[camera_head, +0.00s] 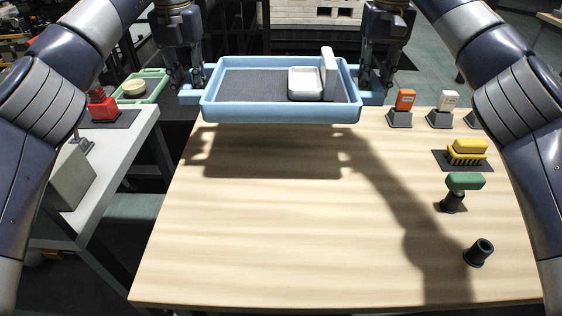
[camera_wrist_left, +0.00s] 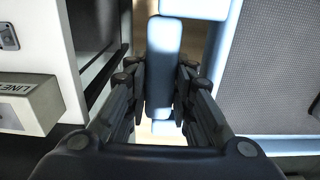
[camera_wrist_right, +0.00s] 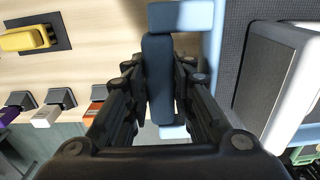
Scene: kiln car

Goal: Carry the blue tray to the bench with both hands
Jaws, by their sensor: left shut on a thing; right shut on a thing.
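The blue tray (camera_head: 280,113) has a dark grey lining and hangs level above the far part of the wooden bench (camera_head: 270,230), with its shadow on the bench top. A white dish (camera_head: 305,84) and an upright white slab (camera_head: 329,74) are in its right half. My left gripper (camera_head: 190,84) is shut on the tray's left handle, which also shows in the left wrist view (camera_wrist_left: 163,70). My right gripper (camera_head: 376,84) is shut on the right handle, seen between the fingers in the right wrist view (camera_wrist_right: 158,80).
Along the bench's right side stand an orange block (camera_head: 405,99) and a white block (camera_head: 449,100) on dark stands, a yellow brush (camera_head: 466,150), a green-topped piece (camera_head: 465,181) and a dark cup (camera_head: 480,251). A grey side table (camera_head: 115,160) is at left. The bench's middle is clear.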

